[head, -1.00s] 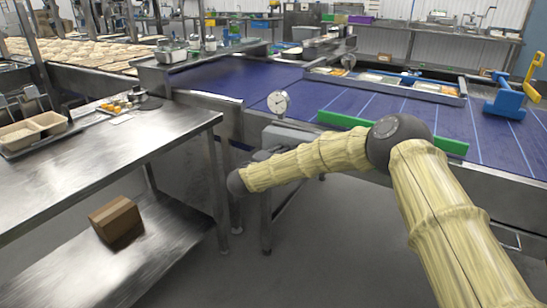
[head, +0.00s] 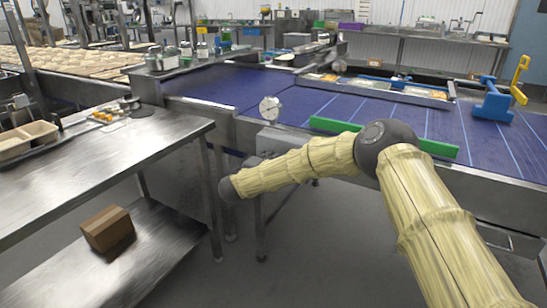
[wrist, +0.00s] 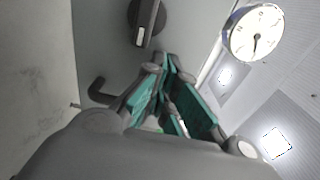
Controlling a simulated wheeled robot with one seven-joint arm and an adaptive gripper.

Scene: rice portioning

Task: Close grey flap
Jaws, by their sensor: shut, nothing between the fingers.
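A grey box (head: 284,137) with a round white dial gauge (head: 270,110) on top is fixed to the side of the blue conveyor. In the wrist view, a grey panel (wrist: 100,45) with a dark turn-handle (wrist: 147,22) and a small dark hook fills the left and upper middle. I cannot tell for sure which part is the flap or how far it stands open. The gauge also shows in the wrist view (wrist: 253,32). My gripper (wrist: 168,75) is shut and empty, its teal-padded fingers pointing toward the panel; contact is unclear. In the head view my arm hides most of it.
A steel table (head: 90,165) stands at the left, with a cardboard box (head: 107,228) on its lower shelf. A green bar (head: 335,125) lies along the conveyor edge (head: 480,180). A blue and yellow fixture (head: 493,102) stands at the right. Floor between table and conveyor is clear.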

